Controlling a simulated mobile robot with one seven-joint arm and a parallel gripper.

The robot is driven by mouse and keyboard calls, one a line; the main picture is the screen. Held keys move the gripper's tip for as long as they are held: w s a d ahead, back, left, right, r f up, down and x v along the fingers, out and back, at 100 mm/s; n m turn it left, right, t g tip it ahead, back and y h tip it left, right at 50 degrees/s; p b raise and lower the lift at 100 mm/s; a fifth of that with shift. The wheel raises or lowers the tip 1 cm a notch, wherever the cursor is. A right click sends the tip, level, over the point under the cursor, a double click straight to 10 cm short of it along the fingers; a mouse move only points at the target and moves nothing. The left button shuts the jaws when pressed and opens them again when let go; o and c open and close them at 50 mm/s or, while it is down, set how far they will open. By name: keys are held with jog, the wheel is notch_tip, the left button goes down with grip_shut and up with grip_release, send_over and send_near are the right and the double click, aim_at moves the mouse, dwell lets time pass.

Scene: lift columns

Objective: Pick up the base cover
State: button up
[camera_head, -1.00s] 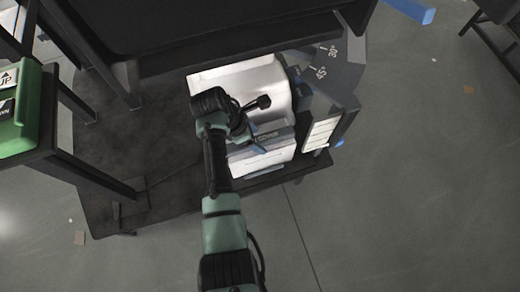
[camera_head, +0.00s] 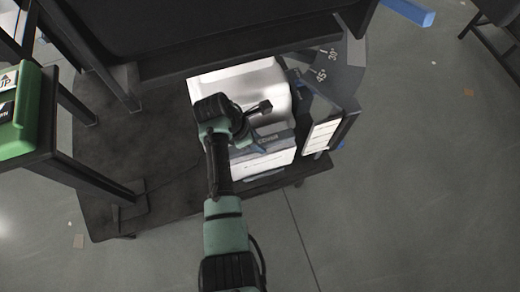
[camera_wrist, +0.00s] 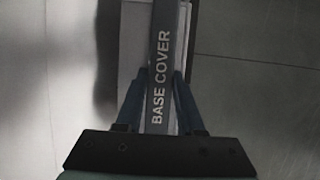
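The base cover (camera_head: 240,80) is a large, glossy white, rounded piece on a dark platform. A dark strip runs beside it, and a white block lies on the strip's other side. In the wrist view the strip (camera_wrist: 161,65) reads "BASE COVER". My gripper (camera_head: 252,143) is over this strip in the head view, partly hidden by my wrist. In the wrist view my gripper (camera_wrist: 161,76) has its two blue fingers on either side of the strip, with narrow gaps. The fingers look open. Contact at the tips cannot be made out.
A dark panel with angle marks (camera_head: 345,75) stands to the right of the cover. A dark frame (camera_head: 240,55) runs along its far side. A green case (camera_head: 30,110) sits on a stand at the left. Open grey floor (camera_head: 420,200) lies at the right and front.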

grip_shut()
